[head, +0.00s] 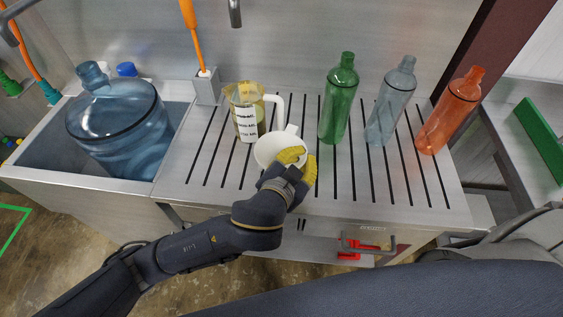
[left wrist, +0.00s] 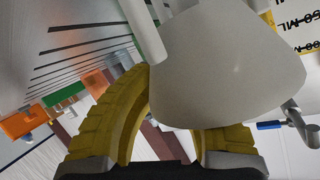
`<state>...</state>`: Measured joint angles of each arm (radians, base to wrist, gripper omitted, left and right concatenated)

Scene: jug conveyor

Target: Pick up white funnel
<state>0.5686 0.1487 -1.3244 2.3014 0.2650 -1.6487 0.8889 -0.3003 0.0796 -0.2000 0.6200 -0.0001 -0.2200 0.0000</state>
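The white funnel (head: 268,150) is at the front middle of the slotted metal worktop, with its wide mouth facing up. My left gripper (head: 298,163) is at the funnel's front right side, with one yellow finger over its rim and the other beside it. In the left wrist view the funnel (left wrist: 215,65) fills the upper middle and hides the fingertips. The yellow fingers (left wrist: 165,115) are spread apart at their bases. I cannot tell whether they grip the funnel wall. My right gripper is not in view.
A measuring jug (head: 246,118) stands just behind the funnel. Green (head: 337,105), grey-blue (head: 388,108) and orange (head: 448,118) bottles stand to the right. A large blue water jug (head: 120,128) is in the sink at left. The front left worktop is clear.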

